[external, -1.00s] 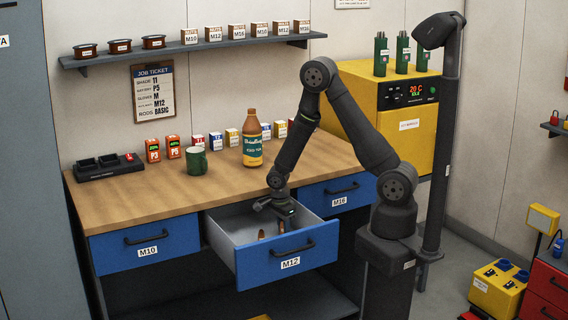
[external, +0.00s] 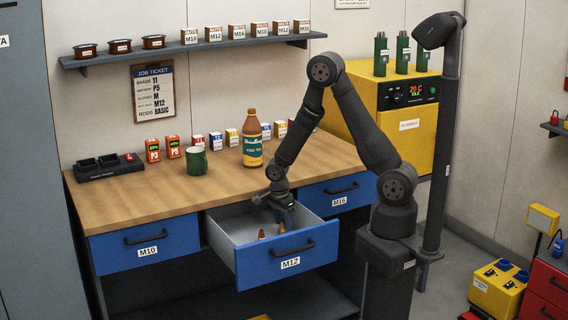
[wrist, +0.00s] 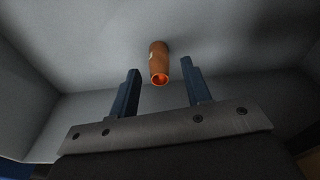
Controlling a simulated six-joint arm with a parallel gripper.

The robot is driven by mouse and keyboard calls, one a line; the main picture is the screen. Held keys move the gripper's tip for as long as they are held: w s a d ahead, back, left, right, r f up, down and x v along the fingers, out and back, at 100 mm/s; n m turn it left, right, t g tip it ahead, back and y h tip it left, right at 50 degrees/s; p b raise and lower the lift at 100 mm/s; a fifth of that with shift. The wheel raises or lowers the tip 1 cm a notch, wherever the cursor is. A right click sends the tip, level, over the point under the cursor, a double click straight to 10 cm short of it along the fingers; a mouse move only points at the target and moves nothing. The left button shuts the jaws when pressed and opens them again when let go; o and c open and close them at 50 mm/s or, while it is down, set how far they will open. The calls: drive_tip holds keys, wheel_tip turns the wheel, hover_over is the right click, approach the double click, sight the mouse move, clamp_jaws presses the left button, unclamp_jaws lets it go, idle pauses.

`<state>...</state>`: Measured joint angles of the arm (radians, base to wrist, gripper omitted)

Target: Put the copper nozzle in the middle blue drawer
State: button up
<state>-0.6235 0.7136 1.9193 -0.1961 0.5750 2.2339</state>
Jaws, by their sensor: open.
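The middle blue drawer (external: 313,264), labelled M12, is pulled open. Two small copper pieces, a copper nozzle (external: 281,227) and a second one (external: 262,234), show inside it near the front panel. My gripper (external: 284,214) is open and empty over the drawer, just above the right-hand copper piece. In the wrist view one copper nozzle (wrist: 158,62) rests in the grey drawer, its round open end facing the camera. It appears beyond and between the parted fingers of my gripper (wrist: 160,75), clear of both. The second piece is not seen in the wrist view.
Closed blue drawers M10 (external: 146,240) and M16 (external: 338,195) flank the open one. On the wooden bench (external: 140,190) stand a green mug (external: 196,160), a brown bottle (external: 251,140), a black charger (external: 108,166) and several small boxes. The front bench top is clear.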

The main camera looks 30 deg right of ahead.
sight(283, 221)
wheel_tip(283, 221, up, 9)
drive_tip(key=a, duration=0.1)
idle(0.3)
drive_tip(key=shift+s+f, duration=0.1)
drive_tip(key=f, duration=0.4)
drive_tip(key=d+f, duration=0.1)
drive_tip(key=f, duration=0.7)
drive_tip(key=shift+d, duration=0.15)
drive_tip(key=shift+r, duration=0.15)
drive_tip(key=shift+r, duration=0.1)
